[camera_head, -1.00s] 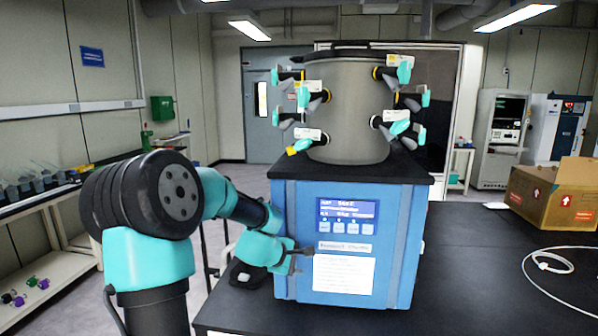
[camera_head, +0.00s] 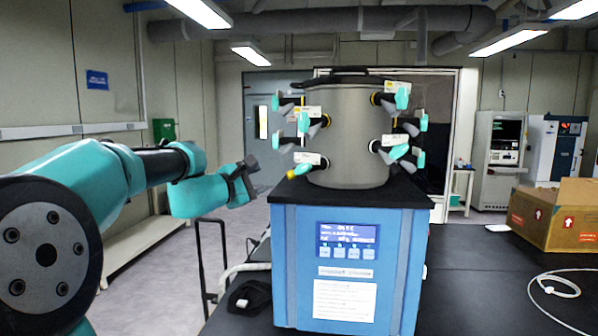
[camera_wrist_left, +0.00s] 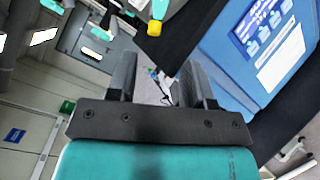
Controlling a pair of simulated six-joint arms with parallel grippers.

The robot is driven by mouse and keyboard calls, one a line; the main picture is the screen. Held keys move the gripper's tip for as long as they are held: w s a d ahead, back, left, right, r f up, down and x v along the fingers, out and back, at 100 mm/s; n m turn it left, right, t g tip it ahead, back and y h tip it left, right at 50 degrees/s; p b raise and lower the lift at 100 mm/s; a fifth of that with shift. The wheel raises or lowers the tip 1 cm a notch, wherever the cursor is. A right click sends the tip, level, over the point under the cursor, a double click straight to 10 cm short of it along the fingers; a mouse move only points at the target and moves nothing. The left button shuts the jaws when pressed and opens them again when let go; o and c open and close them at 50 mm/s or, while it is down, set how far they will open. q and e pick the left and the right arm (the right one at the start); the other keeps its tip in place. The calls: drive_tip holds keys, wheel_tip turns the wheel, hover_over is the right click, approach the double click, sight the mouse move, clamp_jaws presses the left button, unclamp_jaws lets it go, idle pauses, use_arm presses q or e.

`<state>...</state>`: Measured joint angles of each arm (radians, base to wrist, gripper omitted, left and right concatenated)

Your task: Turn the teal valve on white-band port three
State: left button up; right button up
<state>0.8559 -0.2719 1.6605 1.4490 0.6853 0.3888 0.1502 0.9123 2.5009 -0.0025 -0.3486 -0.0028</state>
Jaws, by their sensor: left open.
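A grey steel drum (camera_head: 350,125) on the blue freeze dryer (camera_head: 300,265) carries several ports with teal valves. Teal handles show at the upper left (camera_head: 303,122), upper right (camera_head: 402,100), lower right (camera_head: 399,151) and lower left (camera_head: 302,169). The lower right port seems to have a pale ring; the upper right one has a yellow ring. Port numbers are too small to read. My left gripper (camera_head: 246,178) is open and empty, left of the drum and apart from the valves. In the left wrist view, a teal valve with a yellow end (camera_wrist_left: 158,14) shows beyond the fingers. My right gripper is out of view.
The dryer stands on a black bench (camera_head: 470,290). A cardboard box (camera_head: 555,218) and a white cable (camera_head: 550,288) lie at the right. A small black object (camera_head: 248,297) lies left of the dryer.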

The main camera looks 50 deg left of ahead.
sight(300, 170)
use_arm(q)
drive_tip(key=w+a, duration=0.1)
drive_tip(key=w, duration=0.4)
drive_tip(key=w+a, duration=0.1)
drive_tip(key=w, duration=0.5)
drive_tip(key=w+a, duration=0.1)
drive_tip(key=w, duration=0.5)
drive_tip(key=shift+a, duration=0.1)
clamp_jaws()
